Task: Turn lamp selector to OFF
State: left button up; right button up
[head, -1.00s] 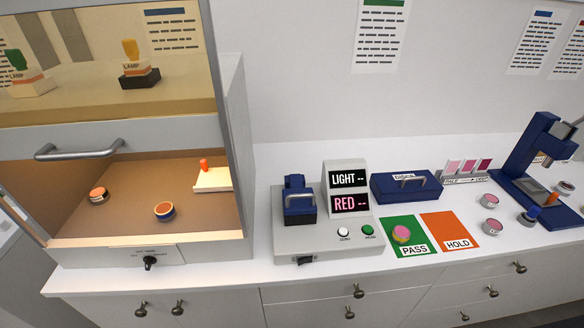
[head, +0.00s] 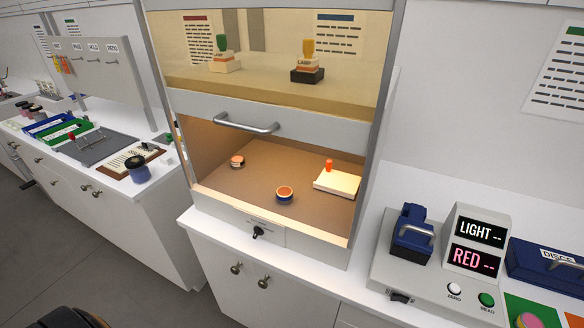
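The lamp selector is a small black knob (head: 258,232) on the white front panel (head: 236,222) below the opening of the hood cabinet. The lettering around it is too small to read, so its setting cannot be told. The cabinet interior (head: 252,178) glows warm orange. Neither of my grippers shows in the head view.
The cabinet's sash handle (head: 246,124) is above the opening. Inside are an orange-topped blue jar (head: 285,194), another small jar (head: 237,162) and a pale block (head: 338,183) with an orange knob. A meter (head: 475,240) stands at right. Floor (head: 140,290) is clear at left.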

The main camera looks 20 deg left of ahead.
aim_at(258, 231)
jog(key=j+u, duration=0.15)
jog(key=u, duration=0.85)
